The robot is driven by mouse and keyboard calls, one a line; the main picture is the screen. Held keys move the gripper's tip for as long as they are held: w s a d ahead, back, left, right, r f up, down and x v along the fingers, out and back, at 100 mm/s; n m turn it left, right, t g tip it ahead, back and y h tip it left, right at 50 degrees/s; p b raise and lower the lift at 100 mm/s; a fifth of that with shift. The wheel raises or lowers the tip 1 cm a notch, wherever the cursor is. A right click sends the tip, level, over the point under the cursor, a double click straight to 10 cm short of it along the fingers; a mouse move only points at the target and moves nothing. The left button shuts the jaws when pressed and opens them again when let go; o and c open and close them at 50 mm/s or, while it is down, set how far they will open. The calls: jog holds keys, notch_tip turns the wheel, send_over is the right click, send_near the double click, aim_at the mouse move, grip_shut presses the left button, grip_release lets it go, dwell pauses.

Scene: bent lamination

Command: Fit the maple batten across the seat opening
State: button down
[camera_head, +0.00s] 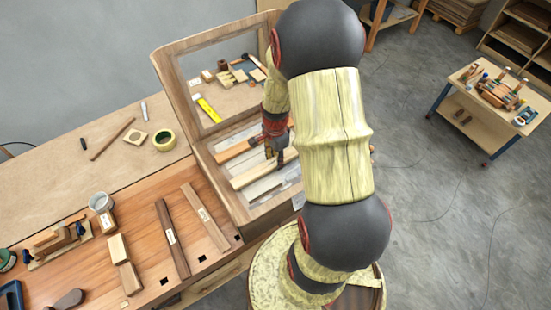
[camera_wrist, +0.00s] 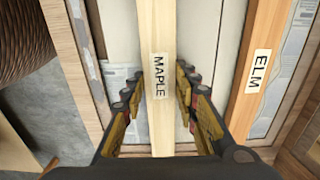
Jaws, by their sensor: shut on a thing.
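The pale maple batten (camera_head: 247,177) lies across the seat opening of the wooden chair frame (camera_head: 211,180). It also shows in the wrist view (camera_wrist: 161,35) with its MAPLE label facing up. My gripper (camera_head: 276,152) is over the opening, and its fingers (camera_wrist: 160,88) are shut on the batten from both sides. An orange-brown batten labelled ELM (camera_wrist: 258,75) runs along the right in the wrist view, apart from the maple one. My arm hides the right end of the opening in the head view. I cannot tell whether the maple batten rests on the rails.
On the bench (camera_head: 60,200) lie a dark labelled batten (camera_head: 172,237), a brown labelled batten (camera_head: 205,217), small pale blocks (camera_head: 118,248), a tin (camera_head: 101,202) and a tape roll (camera_head: 164,140). A tool cart (camera_head: 490,95) stands apart at right.

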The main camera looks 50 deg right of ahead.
jog(key=shift+f, duration=0.35)
dwell(0.4)
jog(key=c, duration=1.3)
grip_release()
notch_tip(320, 180, up, 16)
jog(key=p, duration=1)
